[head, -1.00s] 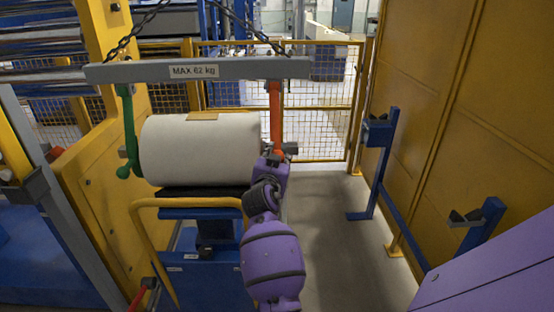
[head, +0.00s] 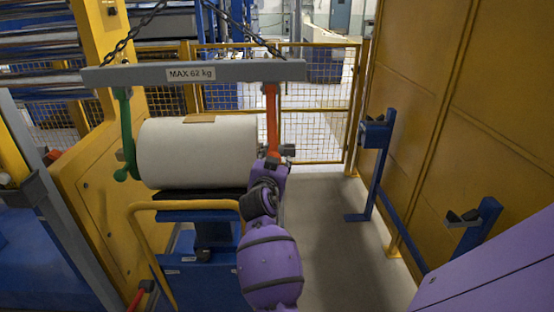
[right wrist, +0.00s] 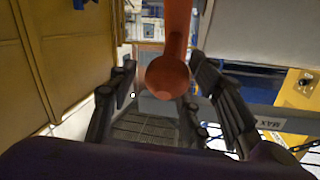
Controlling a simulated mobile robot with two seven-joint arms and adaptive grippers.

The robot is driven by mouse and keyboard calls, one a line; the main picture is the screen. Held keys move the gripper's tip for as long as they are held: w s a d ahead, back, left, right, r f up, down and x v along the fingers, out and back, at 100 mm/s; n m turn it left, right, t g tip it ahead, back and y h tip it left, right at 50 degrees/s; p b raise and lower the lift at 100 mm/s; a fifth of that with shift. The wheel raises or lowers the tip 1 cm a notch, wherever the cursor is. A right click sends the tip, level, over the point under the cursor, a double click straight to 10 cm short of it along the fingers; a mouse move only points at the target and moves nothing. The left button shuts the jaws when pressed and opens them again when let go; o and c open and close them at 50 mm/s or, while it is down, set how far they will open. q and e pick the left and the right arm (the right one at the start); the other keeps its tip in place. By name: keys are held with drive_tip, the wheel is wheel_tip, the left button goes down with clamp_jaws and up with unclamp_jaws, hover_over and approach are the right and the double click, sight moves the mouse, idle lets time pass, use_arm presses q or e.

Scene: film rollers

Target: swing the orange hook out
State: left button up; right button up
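The orange hook (head: 272,115) hangs from the right end of a grey lifting beam (head: 240,70) labelled "MAX 62 kg". A green hook (head: 125,125) hangs from the beam's left end. Between the hooks lies a white roller (head: 198,152). My right gripper (head: 279,154) is at the lower end of the orange hook. In the right wrist view the hook's rounded end (right wrist: 168,78) shows between the two spread fingers, with a gap at least on the left side. The gripper looks open around it. My left gripper is not in view.
The roller rests on a blue stand (head: 205,265) with a yellow handle. Chains hold the beam from above. A yellow wall (head: 470,110) and blue brackets (head: 380,150) stand to the right. The grey floor (head: 340,235) between is free. A yellow mesh fence closes the back.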

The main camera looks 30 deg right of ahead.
drive_tip(key=v, duration=1.1)
drive_tip(key=shift+d, duration=0.1)
